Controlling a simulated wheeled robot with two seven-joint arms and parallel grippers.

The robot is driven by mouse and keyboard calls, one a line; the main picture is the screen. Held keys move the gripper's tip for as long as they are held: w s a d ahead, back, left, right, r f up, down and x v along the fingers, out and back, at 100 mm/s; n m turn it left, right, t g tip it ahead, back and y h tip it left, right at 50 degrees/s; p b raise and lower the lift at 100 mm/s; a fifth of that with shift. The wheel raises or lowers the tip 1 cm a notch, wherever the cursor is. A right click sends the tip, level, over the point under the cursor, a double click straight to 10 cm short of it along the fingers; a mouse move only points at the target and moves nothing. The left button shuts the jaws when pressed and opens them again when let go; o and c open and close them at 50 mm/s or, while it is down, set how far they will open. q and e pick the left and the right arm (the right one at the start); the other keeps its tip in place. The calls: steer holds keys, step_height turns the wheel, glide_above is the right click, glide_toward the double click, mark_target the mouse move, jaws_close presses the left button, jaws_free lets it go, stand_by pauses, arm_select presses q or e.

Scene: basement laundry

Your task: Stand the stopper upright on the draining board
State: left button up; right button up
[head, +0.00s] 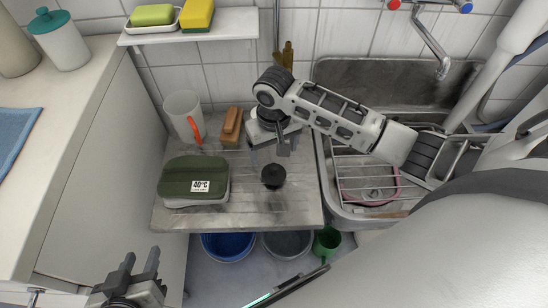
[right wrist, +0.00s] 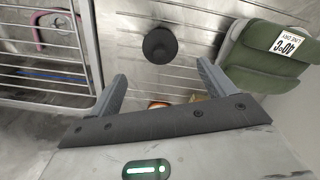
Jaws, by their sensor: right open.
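The black stopper (head: 273,176) is on the grey draining board (head: 240,213), right of its middle. It looks upright with a round face up, and it also shows in the right wrist view (right wrist: 160,46). My right gripper (head: 285,147) is above the board, just behind the stopper and apart from it. In the right wrist view its fingers (right wrist: 162,76) are spread and empty, with the stopper beyond the gap between their tips. My left gripper (head: 139,270) is open and empty at the lower left, away from the board.
A green folded bundle labelled 40°C (head: 180,180) lies left of the stopper. A pale jug (head: 183,112) and a wooden brush (head: 232,125) are behind. The sink with a wire rack (head: 365,165) is at right. Blue (head: 228,246) and grey tubs are below the board's front edge.

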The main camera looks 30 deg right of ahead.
step_height(320, 180, up, 2)
steer(key=shift+r, duration=0.2)
steer(key=shift+a, duration=0.15)
steer(key=s+a+f+n+t+y, duration=0.2)
steer(key=s+a+f+t+y, duration=0.3)
steer(key=a, duration=0.4)
steer(key=s+d+r+t+h, duration=0.1)
steer(key=s+d+r+t, duration=0.1)
steer(key=s+r+t, duration=0.2)
steer(key=shift+s+d+n+t, duration=0.4)
steer(key=shift+s+t, duration=0.5)
steer(key=shift+s, duration=0.65)
